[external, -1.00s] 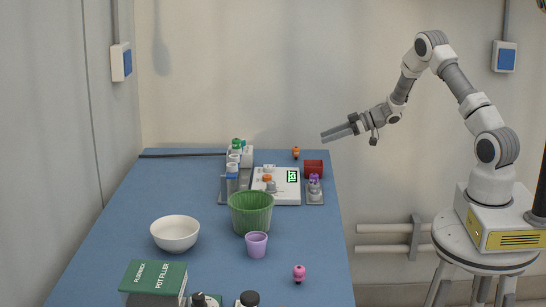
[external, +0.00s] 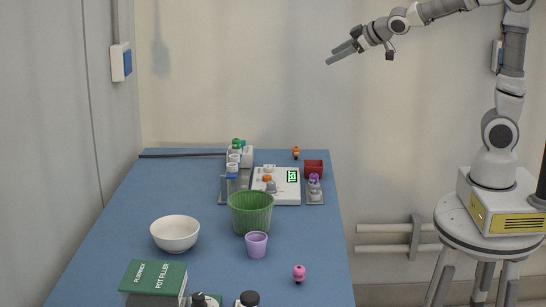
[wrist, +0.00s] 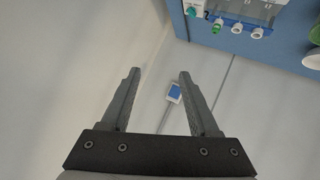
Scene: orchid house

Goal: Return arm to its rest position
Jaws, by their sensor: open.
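My gripper (external: 343,53) is high above the far right end of the blue table, well clear of everything on it. Its jaws are open and empty.
The blue table (external: 120,230) holds a scale (external: 284,188), a green pot (external: 251,212), a white bowl (external: 175,233), a lilac cup (external: 257,245) and a red pot (external: 313,168). A wall switch box (external: 121,62) is at left. The air around my gripper is free.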

